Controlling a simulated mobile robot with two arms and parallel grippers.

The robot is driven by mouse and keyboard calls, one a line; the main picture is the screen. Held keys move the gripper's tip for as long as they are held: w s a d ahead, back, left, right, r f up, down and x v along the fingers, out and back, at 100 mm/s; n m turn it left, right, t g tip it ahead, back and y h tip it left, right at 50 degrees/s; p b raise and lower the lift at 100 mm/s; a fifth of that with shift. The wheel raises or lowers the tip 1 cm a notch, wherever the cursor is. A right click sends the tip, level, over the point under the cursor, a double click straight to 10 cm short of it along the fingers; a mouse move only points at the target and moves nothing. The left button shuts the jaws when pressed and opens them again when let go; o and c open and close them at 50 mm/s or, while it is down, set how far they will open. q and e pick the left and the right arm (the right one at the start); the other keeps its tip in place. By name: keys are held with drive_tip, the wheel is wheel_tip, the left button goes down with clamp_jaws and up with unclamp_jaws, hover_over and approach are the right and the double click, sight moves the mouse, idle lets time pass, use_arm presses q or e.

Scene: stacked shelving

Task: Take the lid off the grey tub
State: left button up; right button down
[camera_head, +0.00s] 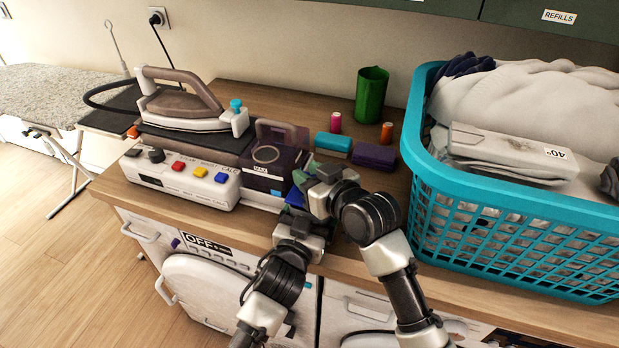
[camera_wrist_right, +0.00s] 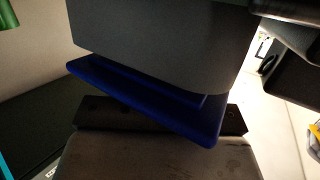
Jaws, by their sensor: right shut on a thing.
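In the right wrist view a smooth grey body with rounded corners, which looks like the grey tub (camera_wrist_right: 160,45), fills the top. A flat blue lid (camera_wrist_right: 150,102) lies along its lower edge. I cannot tell whether they are touching or slightly apart. In the head view only a bit of the blue lid (camera_head: 294,197) shows between my grippers; the tub is mostly hidden there. My right gripper (camera_head: 318,183) is shut, apparently on the lid. My left gripper (camera_head: 297,217) is just below and left of it, close to the tub; its fingers are hidden.
An iron (camera_head: 185,105) on its station stands left, beside a dark purple box (camera_head: 268,170). A teal laundry basket (camera_head: 500,215) blocks the right.

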drive_tip(key=shift+r, duration=0.5)
use_arm(q)
drive_tip(key=shift+a, duration=0.1)
use_arm(e)
drive_tip(key=shift+r, duration=2.05)
use_arm(q)
drive_tip(key=o, duration=1)
drive_tip(key=shift+o, duration=0.2)
drive_tip(key=shift+s, duration=0.1)
